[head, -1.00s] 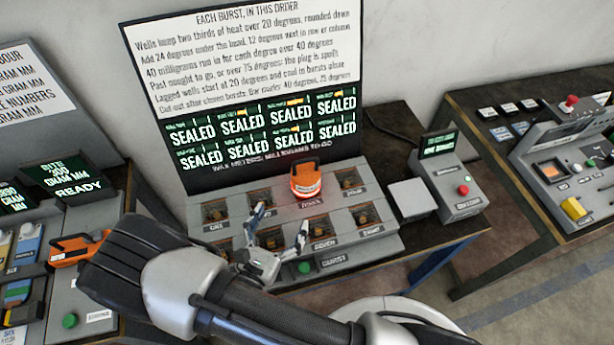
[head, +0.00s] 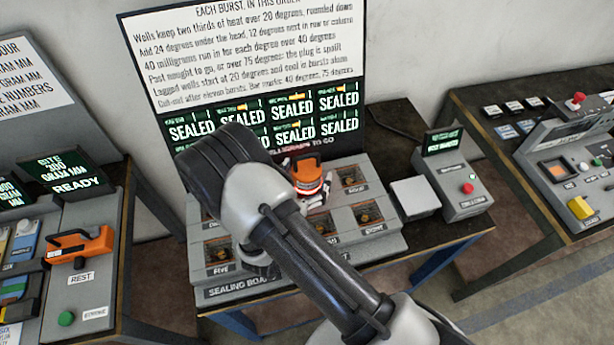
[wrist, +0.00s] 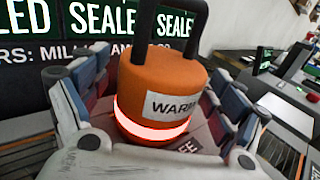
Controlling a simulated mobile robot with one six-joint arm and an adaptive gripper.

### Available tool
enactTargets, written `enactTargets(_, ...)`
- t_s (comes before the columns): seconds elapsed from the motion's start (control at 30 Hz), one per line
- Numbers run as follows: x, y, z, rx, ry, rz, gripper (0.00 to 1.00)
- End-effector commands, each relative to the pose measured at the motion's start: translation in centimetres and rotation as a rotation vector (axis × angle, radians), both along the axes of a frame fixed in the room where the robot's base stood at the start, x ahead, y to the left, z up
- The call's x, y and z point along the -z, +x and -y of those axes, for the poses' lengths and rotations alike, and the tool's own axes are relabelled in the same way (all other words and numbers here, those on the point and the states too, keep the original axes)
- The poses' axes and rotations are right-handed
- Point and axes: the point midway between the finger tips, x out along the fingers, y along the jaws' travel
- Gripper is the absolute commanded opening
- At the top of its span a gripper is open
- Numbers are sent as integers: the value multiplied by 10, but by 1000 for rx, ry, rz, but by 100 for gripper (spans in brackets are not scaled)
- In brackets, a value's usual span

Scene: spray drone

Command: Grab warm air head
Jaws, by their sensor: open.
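The warm air head (head: 307,172) is an orange cylinder with a black handle on top, standing upright on the grey sealing board (head: 285,287). In the wrist view the warm air head (wrist: 160,85) shows a label starting "WAR" and a glowing red-white ring low on its side. My gripper (wrist: 158,70) is open, with one finger on each side of the orange body. Gaps seem to show between the fingers and the body; contact cannot be told. In the head view my arm hides most of the gripper and part of the board.
A sign with green "SEALED" displays (head: 317,105) stands right behind the board. To the right are a small grey pad (head: 415,196) and a control box with a red button (head: 467,188). Another orange tool (head: 82,245) rests on the left bench.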

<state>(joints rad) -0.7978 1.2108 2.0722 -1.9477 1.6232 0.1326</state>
Motion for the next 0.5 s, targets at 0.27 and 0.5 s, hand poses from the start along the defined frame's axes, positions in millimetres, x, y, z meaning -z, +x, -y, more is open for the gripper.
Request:
enactTargets(0.27, 0, 1, 0, -1, -1, 0, 86)
enactTargets(0.5, 0, 1, 0, 0, -1, 0, 70)
